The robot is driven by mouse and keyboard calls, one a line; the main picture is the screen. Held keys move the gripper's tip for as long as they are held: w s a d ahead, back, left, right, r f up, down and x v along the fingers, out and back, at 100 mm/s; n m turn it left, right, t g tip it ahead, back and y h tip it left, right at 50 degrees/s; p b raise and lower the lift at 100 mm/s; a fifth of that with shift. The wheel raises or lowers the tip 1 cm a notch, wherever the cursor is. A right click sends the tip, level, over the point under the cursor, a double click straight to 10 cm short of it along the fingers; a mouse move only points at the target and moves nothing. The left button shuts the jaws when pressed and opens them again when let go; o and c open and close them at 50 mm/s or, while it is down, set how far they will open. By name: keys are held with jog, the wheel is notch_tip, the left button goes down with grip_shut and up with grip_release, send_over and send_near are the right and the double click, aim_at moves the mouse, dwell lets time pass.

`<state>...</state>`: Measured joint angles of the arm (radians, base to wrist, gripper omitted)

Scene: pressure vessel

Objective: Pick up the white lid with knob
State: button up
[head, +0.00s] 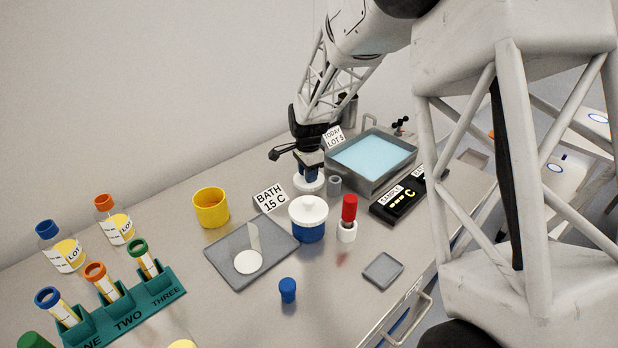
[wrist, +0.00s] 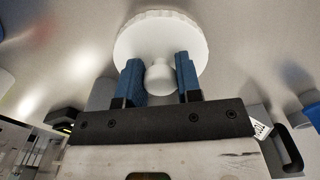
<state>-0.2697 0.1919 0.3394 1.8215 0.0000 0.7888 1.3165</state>
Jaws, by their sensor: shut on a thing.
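The white lid with knob (head: 310,186) is below my gripper (head: 309,164) in the head view, behind the blue jar. In the wrist view the lid (wrist: 160,38) is a round white disc with a ridged rim. Its knob (wrist: 160,78) sits between the two blue fingers of my gripper (wrist: 161,75), which are shut on it. I cannot tell whether the lid touches the table or is just above it.
A grey cylinder (head: 334,186) and a water bath (head: 372,160) are to the right. A "BATH 15 C" sign (head: 269,197), yellow cup (head: 211,208) and grey tray (head: 222,256) are to the left.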

jog(key=shift+r, duration=0.1)
jog(key=shift+c, duration=0.2)
jog(key=shift+r, duration=4.9)
jog(key=s+a+r+n, duration=0.2)
jog(key=s+a, duration=0.6)
jog(key=a, duration=0.4)
jog(key=s+a+r+n, duration=0.2)
jog(key=s+a+n, duration=0.2)
jog(key=s+a, duration=0.4)
jog(key=a, duration=0.5)
jog(key=shift+a+r, duration=0.15)
jog(key=shift+r, duration=0.1)
jog(key=shift+f, duration=0.1)
notch_tip(320, 180, down, 6)
jog(key=shift+f, duration=0.3)
